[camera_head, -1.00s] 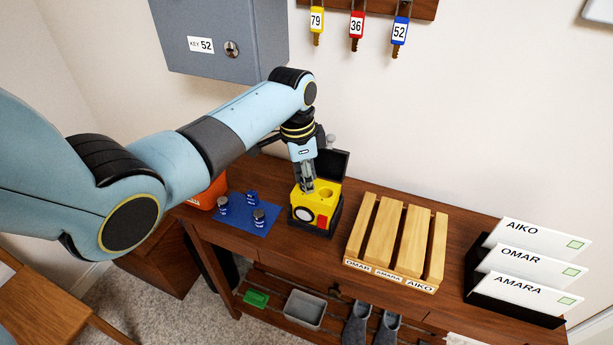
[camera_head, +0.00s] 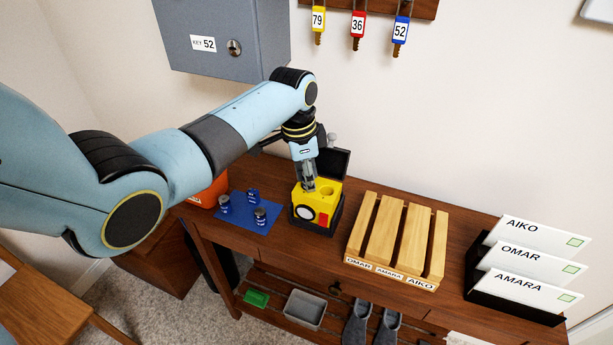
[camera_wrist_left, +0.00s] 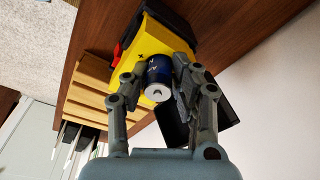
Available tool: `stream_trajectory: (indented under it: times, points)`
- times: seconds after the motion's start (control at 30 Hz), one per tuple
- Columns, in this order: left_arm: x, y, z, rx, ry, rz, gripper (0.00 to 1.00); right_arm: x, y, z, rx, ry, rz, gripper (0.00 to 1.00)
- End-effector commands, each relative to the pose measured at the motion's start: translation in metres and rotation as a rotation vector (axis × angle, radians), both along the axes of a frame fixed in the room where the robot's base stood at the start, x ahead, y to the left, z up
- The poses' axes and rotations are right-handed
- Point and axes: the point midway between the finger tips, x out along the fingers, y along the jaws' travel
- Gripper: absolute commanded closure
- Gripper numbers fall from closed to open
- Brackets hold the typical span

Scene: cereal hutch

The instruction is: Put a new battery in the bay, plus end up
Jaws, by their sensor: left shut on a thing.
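A yellow device (camera_head: 318,204) with a round white face, a red patch and an open dark lid stands on the table. A round opening (camera_head: 326,190) shows in its top. My left gripper (camera_head: 309,187) points down at the top of the device, left of that opening. In the wrist view the left gripper (camera_wrist_left: 160,75) is shut on a blue battery (camera_wrist_left: 158,72), whose silver end faces the camera. The battery's far end is at the device (camera_wrist_left: 140,58); how deep it sits is hidden. A plus mark shows on the yellow top beside it. My right gripper is not in view.
Blue batteries (camera_head: 260,217) stand on a blue mat (camera_head: 245,223) left of the device. A slatted wooden rack (camera_head: 395,240) and a name-card holder (camera_head: 512,302) are to the right. A grey key box (camera_head: 222,38) hangs above.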

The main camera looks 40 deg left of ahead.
Motion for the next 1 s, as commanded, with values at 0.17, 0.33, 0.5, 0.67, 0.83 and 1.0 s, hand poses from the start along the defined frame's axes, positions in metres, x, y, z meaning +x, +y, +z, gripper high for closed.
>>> stream_trajectory:
  times: [0.17, 0.33, 0.5, 0.67, 0.83, 1.0]
  points:
    - [-0.0114, -0.0054, -0.0153, -0.011, 0.027, 0.0, 1.0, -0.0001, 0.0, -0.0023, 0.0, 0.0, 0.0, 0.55]
    - [-0.0113, -0.0059, -0.0154, -0.012, 0.027, 0.0, 0.62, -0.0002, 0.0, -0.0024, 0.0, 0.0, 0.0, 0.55]
    - [-0.0119, -0.0059, -0.0152, -0.013, 0.028, 0.0, 0.41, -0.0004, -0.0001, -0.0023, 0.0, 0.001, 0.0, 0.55]
    - [-0.012, -0.005, -0.0146, -0.011, 0.03, 0.001, 0.41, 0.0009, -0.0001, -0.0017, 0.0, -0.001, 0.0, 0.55]
    - [-0.0116, -0.0038, -0.0135, -0.009, 0.029, 0.001, 0.41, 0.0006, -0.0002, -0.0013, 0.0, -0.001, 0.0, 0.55]
    - [-0.0112, -0.0027, -0.0127, -0.006, 0.028, 0.001, 0.35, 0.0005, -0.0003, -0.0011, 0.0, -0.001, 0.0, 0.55]
